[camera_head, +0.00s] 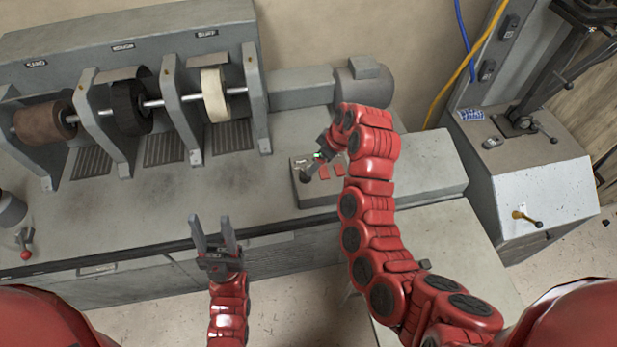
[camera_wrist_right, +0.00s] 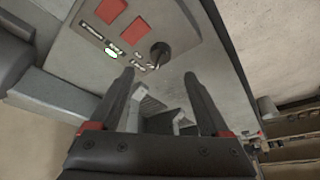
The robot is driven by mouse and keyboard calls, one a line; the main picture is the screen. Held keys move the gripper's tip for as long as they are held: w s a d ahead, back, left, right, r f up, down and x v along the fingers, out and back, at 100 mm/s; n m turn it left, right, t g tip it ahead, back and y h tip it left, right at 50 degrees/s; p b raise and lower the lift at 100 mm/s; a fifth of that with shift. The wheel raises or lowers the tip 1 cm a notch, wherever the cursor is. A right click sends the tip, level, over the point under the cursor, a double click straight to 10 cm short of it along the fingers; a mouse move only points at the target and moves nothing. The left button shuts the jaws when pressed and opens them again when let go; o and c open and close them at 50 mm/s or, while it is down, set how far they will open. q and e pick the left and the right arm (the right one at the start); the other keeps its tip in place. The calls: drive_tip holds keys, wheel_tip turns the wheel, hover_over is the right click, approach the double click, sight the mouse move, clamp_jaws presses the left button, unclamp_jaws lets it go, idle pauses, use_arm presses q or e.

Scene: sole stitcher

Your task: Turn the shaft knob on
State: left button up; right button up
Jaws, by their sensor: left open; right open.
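The shaft knob (camera_wrist_right: 160,55) is a small dark knob on the grey control panel (camera_wrist_right: 185,25), beside two red buttons (camera_wrist_right: 137,30) and a lit green indicator (camera_wrist_right: 111,53). In the right wrist view my right gripper (camera_wrist_right: 159,74) is open, and the knob shows between and just beyond its fingertips. Contact cannot be told. In the head view the right gripper (camera_head: 316,162) is over the panel's left end and partly hidden by its own wrist; knob and fingers are hard to separate there. My left gripper (camera_head: 214,232) is open and empty in front of the bench.
A grey machine bench (camera_head: 205,190) carries a shaft with a brown roller (camera_head: 45,122), a black wheel (camera_head: 130,107) and a white wheel (camera_head: 214,95). A motor (camera_head: 365,83) stands behind my right arm. Another machine (camera_head: 545,190) stands at the right. The bench's middle top is clear.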

sight(305, 175)
drive_tip(key=p+x, duration=0.2)
drive_tip(key=x, duration=0.5)
drive_tip(key=shift+a+r+p, duration=0.1)
drive_tip(key=shift+a+p, duration=0.1)
drive_tip(key=shift+p, duration=0.2)
drive_tip(key=shift+x, duration=1.05)
clamp_jaws()
